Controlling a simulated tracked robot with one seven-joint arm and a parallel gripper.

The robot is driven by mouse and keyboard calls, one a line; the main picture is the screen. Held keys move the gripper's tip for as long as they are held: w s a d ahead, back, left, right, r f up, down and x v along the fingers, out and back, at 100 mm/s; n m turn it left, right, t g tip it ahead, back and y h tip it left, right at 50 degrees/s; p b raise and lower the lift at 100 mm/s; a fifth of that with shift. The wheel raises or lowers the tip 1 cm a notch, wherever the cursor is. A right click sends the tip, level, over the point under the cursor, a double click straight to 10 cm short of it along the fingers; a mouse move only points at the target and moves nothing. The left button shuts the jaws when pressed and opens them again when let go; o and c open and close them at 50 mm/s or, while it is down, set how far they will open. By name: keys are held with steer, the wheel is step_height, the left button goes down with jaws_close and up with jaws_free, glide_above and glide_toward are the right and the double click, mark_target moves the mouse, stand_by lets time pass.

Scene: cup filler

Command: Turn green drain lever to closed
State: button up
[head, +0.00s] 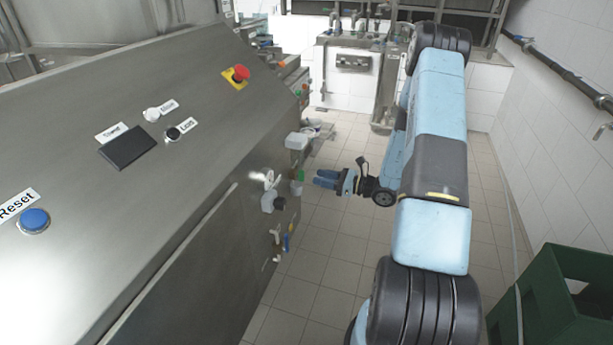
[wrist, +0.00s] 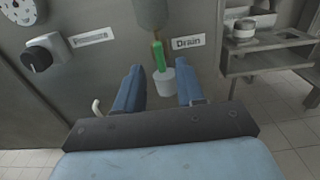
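The green drain lever (wrist: 158,55) shows in the wrist view, beside the "Drain" label (wrist: 188,42) on the steel machine side. It points roughly up and down, with a white cylindrical piece (wrist: 166,82) just below it. In the head view the green lever (head: 300,174) is a small patch on the machine's side, to the left of my gripper. My gripper (head: 318,179) has its blue fingers pointing at the machine. In the wrist view its two fingers (wrist: 160,88) are apart, one on each side of the lever in the picture. The gripper is open and empty; contact with the lever is not visible.
A black knob (wrist: 43,54) and a dial sit on the panel at left. A steel shelf (wrist: 265,62) stands at right. In the head view, more valves with a blue handle (head: 291,228) sit lower on the machine. A green crate (head: 556,300) stands at lower right.

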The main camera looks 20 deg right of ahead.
mark_target(301, 176)
steer(key=x, duration=0.5)
steer(key=shift+w+a, duration=0.1)
steer(key=shift+a, duration=0.05)
jaws_close()
